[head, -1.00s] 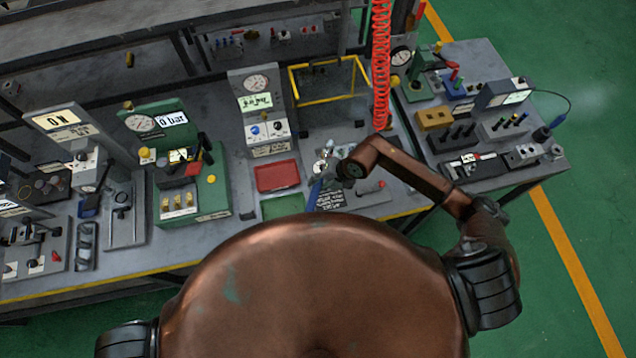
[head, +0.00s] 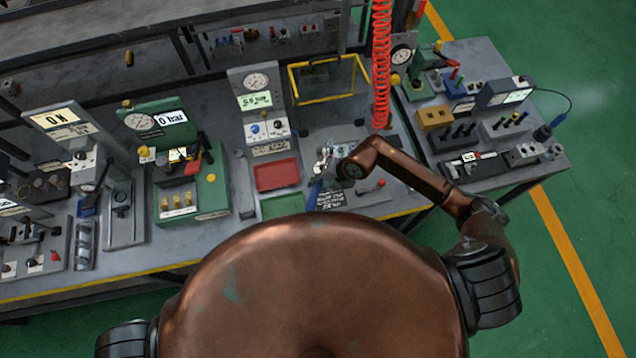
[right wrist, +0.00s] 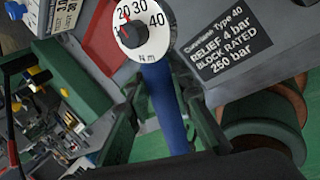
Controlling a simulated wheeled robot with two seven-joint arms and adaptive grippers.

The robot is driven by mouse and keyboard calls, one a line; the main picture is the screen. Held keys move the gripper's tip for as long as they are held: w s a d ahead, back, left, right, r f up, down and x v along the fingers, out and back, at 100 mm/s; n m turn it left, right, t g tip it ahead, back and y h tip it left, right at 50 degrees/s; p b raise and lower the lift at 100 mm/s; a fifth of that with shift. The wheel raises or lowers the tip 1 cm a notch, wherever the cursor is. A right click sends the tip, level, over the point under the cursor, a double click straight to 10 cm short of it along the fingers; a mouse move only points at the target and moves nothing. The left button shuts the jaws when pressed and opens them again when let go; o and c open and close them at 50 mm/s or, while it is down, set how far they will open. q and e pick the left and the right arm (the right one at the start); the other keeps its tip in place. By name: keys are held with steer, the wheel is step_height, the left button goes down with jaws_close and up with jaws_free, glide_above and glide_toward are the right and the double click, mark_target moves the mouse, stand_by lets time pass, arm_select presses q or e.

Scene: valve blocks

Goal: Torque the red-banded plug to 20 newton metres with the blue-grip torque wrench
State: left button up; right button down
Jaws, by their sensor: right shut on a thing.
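The torque wrench's blue grip (right wrist: 165,105) stands between the fingers of my right gripper (right wrist: 160,120), which is shut on it. The white wrench dial (right wrist: 145,28), marked 20, 30, 40 and N m, shows above the grip, its red needle pointing up-left near the 20 mark. In the head view, a bit of the blue grip (head: 315,192) shows beside my right wrist, in front of the bench's middle right. I cannot make out the red-banded plug; small silvery parts (head: 324,158) by my wrist are too small to tell. My left gripper is out of view.
A label plate (right wrist: 229,43) reads RELIEF 4 bar, BLOCK RATED 250 bar. A red tray (head: 276,176) and a green tray (head: 283,206) lie left of my wrist. A red coiled hose (head: 381,70) hangs close behind. A yellow-framed bin (head: 328,95) stands at the back.

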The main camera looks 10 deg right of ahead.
steer(key=shift+f+b, duration=0.45)
steer(key=shift+f, duration=0.25)
steer(key=shift+w+a, duration=0.1)
steer(key=shift+w+a+r+m+p, duration=0.15)
steer(key=shift+a+m+p, duration=0.2)
steer(key=shift+p, duration=0.15)
steer(key=shift+w+a+m+t+h+p, duration=0.3)
steer(key=shift+w+a+m+t+p, duration=0.1)
steer(key=shift+w+a+m+p, duration=0.25)
steer(key=shift+s, duration=0.15)
steer(key=shift+w+a+m+t+h+p, duration=0.3)
steer(key=shift+w+a+m+p, duration=0.55)
steer(key=shift+a, duration=0.2)
